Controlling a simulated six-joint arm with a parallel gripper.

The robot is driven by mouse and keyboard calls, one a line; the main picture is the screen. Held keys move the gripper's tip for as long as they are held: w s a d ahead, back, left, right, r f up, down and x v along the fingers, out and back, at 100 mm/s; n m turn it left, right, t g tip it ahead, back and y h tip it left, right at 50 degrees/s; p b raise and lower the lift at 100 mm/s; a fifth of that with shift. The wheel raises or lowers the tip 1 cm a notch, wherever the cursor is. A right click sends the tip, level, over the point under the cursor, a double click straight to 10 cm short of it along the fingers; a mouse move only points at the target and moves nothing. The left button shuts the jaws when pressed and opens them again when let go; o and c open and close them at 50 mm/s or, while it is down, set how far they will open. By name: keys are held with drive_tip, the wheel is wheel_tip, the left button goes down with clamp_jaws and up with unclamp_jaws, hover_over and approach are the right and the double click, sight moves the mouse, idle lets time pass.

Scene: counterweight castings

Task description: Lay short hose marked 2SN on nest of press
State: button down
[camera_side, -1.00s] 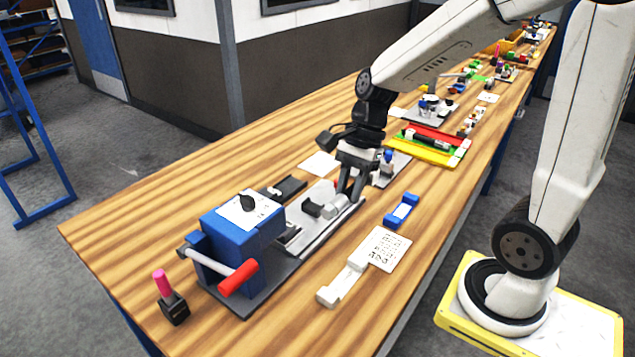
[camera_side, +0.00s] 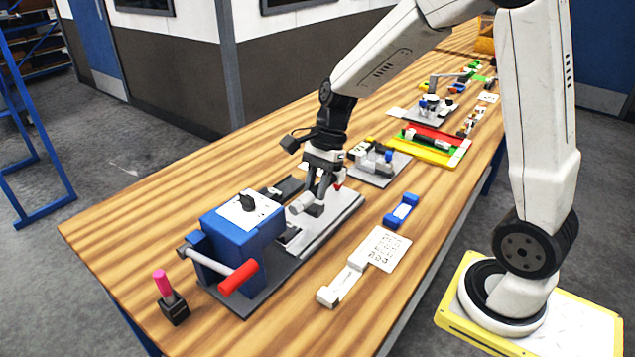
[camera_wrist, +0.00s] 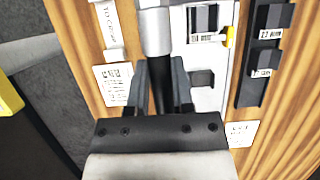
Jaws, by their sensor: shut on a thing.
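My gripper (camera_side: 318,193) is shut on a short black hose (camera_wrist: 157,92) with a silver metal end (camera_wrist: 153,32). In the side view the silver end (camera_side: 300,203) points left toward the press and is tilted, above the pale base plate (camera_side: 330,226). The blue press (camera_side: 240,238) stands left of my gripper, with a white top, a dark knob and a red-handled lever. Its nest is mostly hidden by the blue body in the side view, and I cannot make it out in the wrist view. No marking on the held hose is legible.
A dark block (camera_wrist: 202,78) sits on the pale plate. A dark tray (camera_wrist: 265,60) with labelled pieces lies alongside. A white gauge (camera_side: 340,288), printed card (camera_side: 383,248) and blue holder (camera_side: 401,211) lie in front. A pink-topped marker (camera_side: 170,297) stands left of the press.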

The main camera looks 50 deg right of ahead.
hover_over(292, 226)
drive_tip(key=d, duration=0.1)
drive_tip(key=shift+f, duration=3)
drive_tip(key=shift+w+f, duration=0.2)
drive_tip(key=shift+f, duration=1.65)
drive_tip(key=shift+f, duration=0.4)
drive_tip(key=shift+s+f, duration=0.1)
drive_tip(key=shift+f, duration=0.2)
drive_tip(key=shift+c, duration=2.4)
unclamp_jaws()
drive_tip(key=shift+s, duration=0.1)
